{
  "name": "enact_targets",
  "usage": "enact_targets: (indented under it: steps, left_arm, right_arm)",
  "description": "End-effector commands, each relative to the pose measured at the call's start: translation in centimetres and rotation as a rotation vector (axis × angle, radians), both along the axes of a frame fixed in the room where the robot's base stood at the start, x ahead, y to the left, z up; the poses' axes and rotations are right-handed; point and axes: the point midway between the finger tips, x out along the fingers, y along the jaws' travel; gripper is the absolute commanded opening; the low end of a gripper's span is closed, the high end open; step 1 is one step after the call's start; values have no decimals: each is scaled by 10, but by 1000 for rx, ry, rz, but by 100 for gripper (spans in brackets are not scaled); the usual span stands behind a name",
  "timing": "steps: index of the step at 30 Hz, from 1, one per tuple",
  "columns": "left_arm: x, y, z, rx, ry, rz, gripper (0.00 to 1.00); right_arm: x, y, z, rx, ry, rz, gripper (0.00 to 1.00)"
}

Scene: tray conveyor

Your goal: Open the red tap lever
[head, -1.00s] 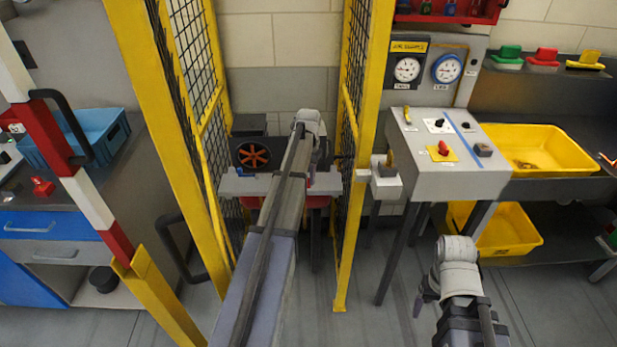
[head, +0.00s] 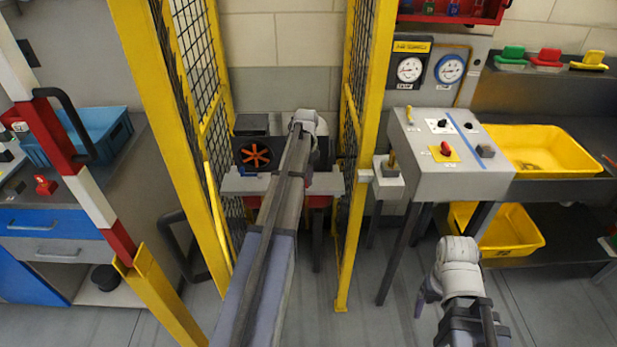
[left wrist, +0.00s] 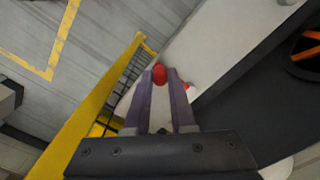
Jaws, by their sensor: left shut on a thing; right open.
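The red tap lever (left wrist: 159,73) shows as a rounded red end between the fingertips of my left gripper (left wrist: 161,77) in the left wrist view. The gripper is shut on it; the lever's lower part and the tap's body are mostly hidden. In the head view, my left arm covers most of this spot, and only part of the left gripper (head: 308,178) shows above the grey shelf (head: 245,184). My right gripper (head: 424,298) is open and empty, low on the right, apart from everything.
Yellow mesh guard posts (head: 362,150) stand close on both sides of my left arm. A dark box with an orange fan wheel (head: 256,155) sits behind the shelf. A grey control console (head: 450,180) and yellow bins (head: 545,150) are to the right. The floor around my right gripper is clear.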

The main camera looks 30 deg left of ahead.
Motion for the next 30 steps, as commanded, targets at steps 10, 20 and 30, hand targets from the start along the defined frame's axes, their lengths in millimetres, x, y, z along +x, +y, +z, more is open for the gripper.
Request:
enact_targets:
  steps: [10, 20, 30]
  left_arm:
    - [0, 1, 0, 1, 1, -1, 33]
    - [0, 1, 0, 1, 0, 0, 54]
    - [0, 0, 10, 0, 0, 0, 54]
  right_arm:
    - [0, 0, 0, 0, 0, 0, 76]
    - [0, 0, 0, 0, 0, 0, 76]
    - [0, 0, 11, 0, 0, 0, 76]
